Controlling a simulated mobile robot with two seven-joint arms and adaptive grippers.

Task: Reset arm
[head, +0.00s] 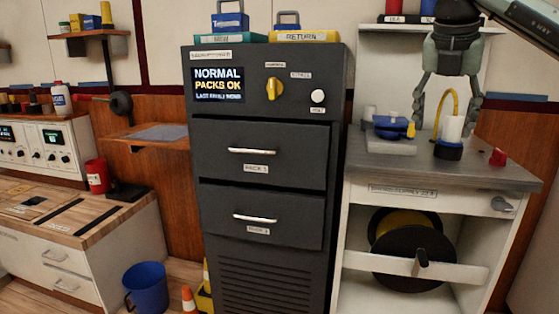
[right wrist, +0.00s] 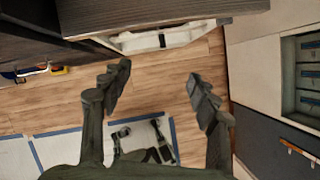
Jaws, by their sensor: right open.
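My right gripper (head: 446,118) hangs at the upper right of the head view, fingers pointing down in front of the shelf and above the grey counter (head: 470,176). Its two fingers are spread apart with nothing between them. In the right wrist view the open gripper (right wrist: 160,78) shows empty, with wood floor behind it. My right arm (head: 525,22) comes in from the upper right corner. My left gripper is in neither view.
A dark cabinet (head: 262,270) with a yellow knob (head: 274,89) stands in the middle. A blue device (head: 390,128) and a red piece (head: 498,157) lie on the counter. A blue bucket (head: 146,287) and an orange cone (head: 188,300) stand on the floor.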

